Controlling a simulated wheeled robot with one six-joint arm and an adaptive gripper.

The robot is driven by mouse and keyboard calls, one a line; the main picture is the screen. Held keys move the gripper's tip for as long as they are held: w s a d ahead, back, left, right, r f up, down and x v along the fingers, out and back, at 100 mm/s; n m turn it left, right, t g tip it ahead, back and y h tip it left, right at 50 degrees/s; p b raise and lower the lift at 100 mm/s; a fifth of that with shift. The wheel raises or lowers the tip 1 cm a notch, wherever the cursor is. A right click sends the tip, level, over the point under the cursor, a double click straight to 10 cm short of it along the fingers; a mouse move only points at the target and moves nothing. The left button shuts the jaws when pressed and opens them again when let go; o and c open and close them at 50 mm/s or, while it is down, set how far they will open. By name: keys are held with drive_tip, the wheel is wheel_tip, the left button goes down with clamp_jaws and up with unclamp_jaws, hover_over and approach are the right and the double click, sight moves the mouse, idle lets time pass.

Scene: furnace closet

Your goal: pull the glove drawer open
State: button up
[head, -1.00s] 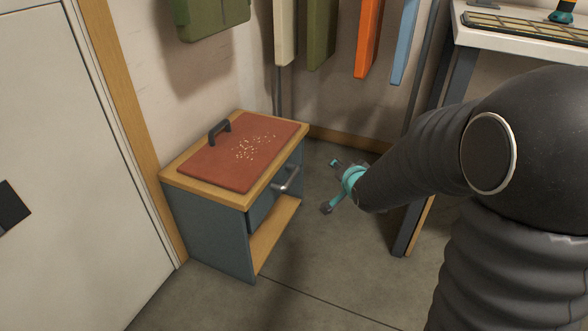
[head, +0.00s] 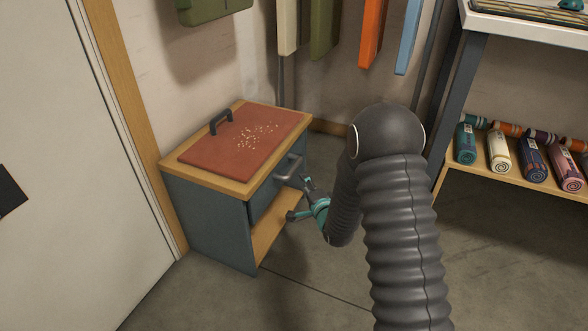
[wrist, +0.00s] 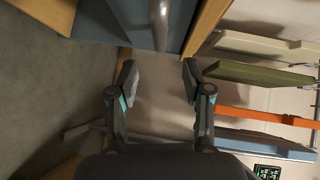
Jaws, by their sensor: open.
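The glove drawer (head: 262,201) has a blue-grey front and sits under the wooden top of a small cabinet (head: 208,222). It looks shut. Its grey bar handle (head: 289,169) sticks out from the front. My gripper (head: 299,199) is open and empty, just in front of the drawer and slightly below and right of the handle. In the wrist view the handle (wrist: 158,22) stands at the top of the picture, beyond the fingertips (wrist: 160,76) and roughly between them. The fingers do not touch it.
A red mat (head: 225,155) with pale crumbs and a dark grip (head: 220,121) covers the cabinet top. A lower wooden shelf (head: 272,228) is below the drawer. A rack with rolled mats (head: 533,166) stands right. Coloured panels (head: 373,35) hang behind. Floor in front is clear.

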sight(294, 168)
drive_tip(key=x, duration=1.1)
drive_tip(key=shift+w, duration=0.1)
clamp_jaws()
